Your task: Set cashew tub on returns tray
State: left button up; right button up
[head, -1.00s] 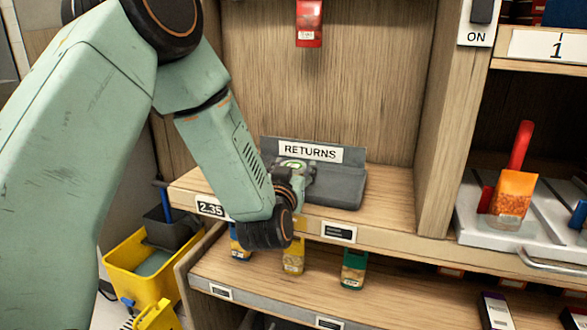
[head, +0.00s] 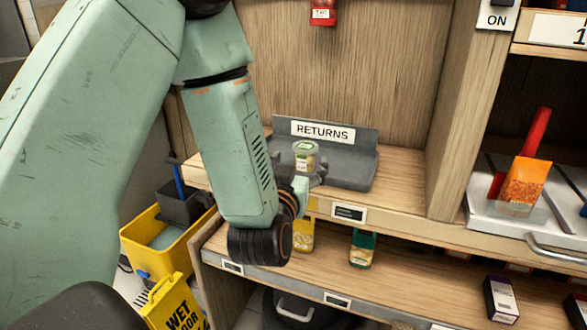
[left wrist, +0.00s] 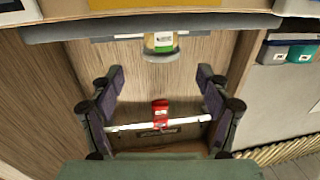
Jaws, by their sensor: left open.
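The cashew tub (head: 305,154), clear with a green and white label, stands upright on the grey returns tray (head: 348,172), in front of its RETURNS sign. In the left wrist view the tub (left wrist: 160,43) shows upside down by the tray's dark edge (left wrist: 225,22). My left gripper (head: 316,181) is just in front of and below the tub. My right gripper is in neither view.
A red packet (head: 323,12) hangs on the back panel above the tray. A yellow bucket (head: 150,240) and wet-floor sign (head: 177,305) are on the floor.

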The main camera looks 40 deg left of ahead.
pick_arm(q)
jog(key=shift+p+v, duration=0.8)
jog(key=shift+v, duration=1.3)
jog(key=shift+c, duration=0.2)
